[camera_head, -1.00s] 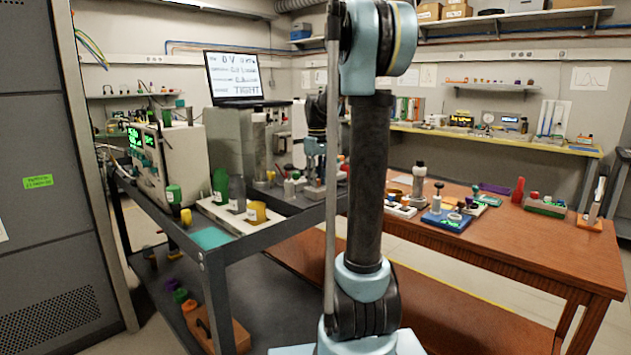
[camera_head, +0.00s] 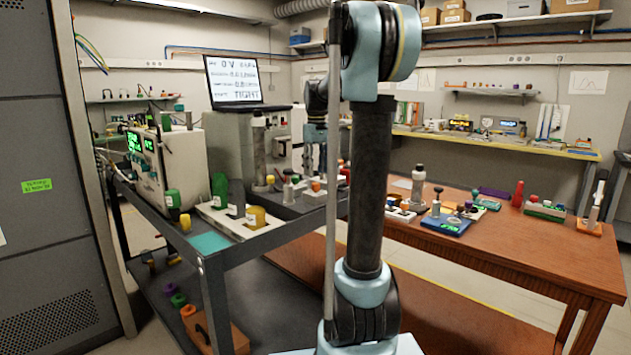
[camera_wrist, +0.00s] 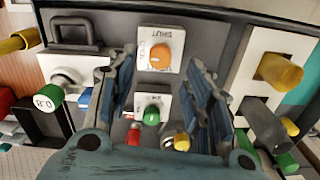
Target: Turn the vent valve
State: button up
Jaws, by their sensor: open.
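My gripper (camera_wrist: 160,60) is open in the wrist view, with nothing between its two ribbed fingers. An orange knob (camera_wrist: 161,56) on a white plate marked SHUT appears in the gap between the fingertips, apart from both; it looks like the vent valve. Its plate's other marking is too small to read. In the head view my gripper (camera_head: 316,165) points down over the dark bench, above the small orange knob (camera_head: 317,185). My arm post hides part of that area.
A green knob (camera_wrist: 152,116) sits close to the orange one, with red and yellow knobs nearby. A tall grey cylinder (camera_head: 260,155) stands left of my gripper. A laptop (camera_head: 233,82) stands behind.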

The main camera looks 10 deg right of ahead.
notch_tip(320, 180, up, 6)
dwell(0.4)
jog(key=s+f+m, duration=0.1)
jog(key=s+f, duration=0.3)
jog(key=s, duration=0.3)
jog(key=s+f+m+t, duration=0.1)
jog(key=s+f, duration=0.2)
jog(key=s, duration=0.3)
jog(key=s+f+m, duration=0.1)
jog(key=s+f, duration=0.3)
jog(key=s, duration=0.3)
jog(key=s+f+m+t, duration=0.1)
jog(key=s+f+m, duration=0.1)
jog(key=s+f, duration=1.3)
notch_tip(320, 180, down, 2)
jog(key=shift+a+f, duration=0.1)
jog(key=shift+a, duration=0.05)
